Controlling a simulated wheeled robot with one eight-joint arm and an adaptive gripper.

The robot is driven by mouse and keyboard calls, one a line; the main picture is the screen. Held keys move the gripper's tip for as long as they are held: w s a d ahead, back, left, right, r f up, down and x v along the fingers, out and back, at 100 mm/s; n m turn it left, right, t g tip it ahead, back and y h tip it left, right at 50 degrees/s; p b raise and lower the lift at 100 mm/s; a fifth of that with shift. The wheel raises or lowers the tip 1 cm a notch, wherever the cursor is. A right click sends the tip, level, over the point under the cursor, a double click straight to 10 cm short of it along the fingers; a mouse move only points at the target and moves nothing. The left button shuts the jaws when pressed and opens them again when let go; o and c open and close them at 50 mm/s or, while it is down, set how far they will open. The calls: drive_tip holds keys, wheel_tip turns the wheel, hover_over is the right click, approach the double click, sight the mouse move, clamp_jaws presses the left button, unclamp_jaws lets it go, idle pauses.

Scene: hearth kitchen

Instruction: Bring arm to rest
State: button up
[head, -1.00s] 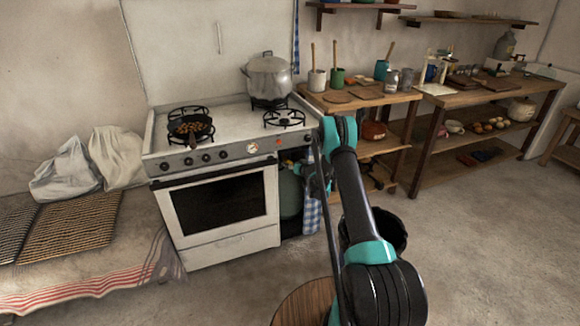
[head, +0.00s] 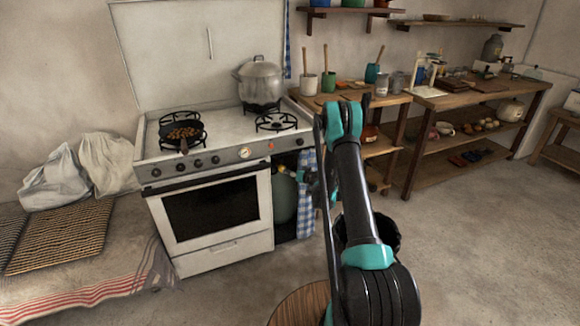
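My arm (head: 352,185) rises from the bottom right of the head view to a teal joint (head: 343,120), standing in front of the right side of the stove. Dark and teal parts of its far end show just left of the upper link, in front of the gap beside the stove. The fingers of my gripper cannot be made out, being largely hidden behind the arm. I cannot tell whether it is open or shut, or whether it holds anything.
A white stove (head: 220,208) bears a pan (head: 183,136) of brown pieces and a lidded pot (head: 259,82). Worktables (head: 470,98) with shelves line the right wall. A dark bin (head: 385,238) and a round wooden top (head: 298,303) are near my arm. Floor at right is clear.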

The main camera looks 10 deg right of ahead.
drive_tip(key=s+r+g+h, duration=0.2)
drive_tip(key=s+r+g, duration=0.2)
drive_tip(key=s+r, duration=1.65)
drive_tip(key=s+d+f+g+h, duration=0.1)
drive_tip(key=s+d+g, duration=0.1)
drive_tip(key=s, duration=1.5)
drive_tip(key=s+d+f+m+g+h, duration=0.1)
drive_tip(key=s+d+g+h, duration=0.1)
drive_tip(key=s, duration=1.6)
drive_tip(key=shift+s+d+f+h, duration=0.15)
drive_tip(key=shift+s+d+h, duration=0.2)
drive_tip(key=shift+d, duration=0.45)
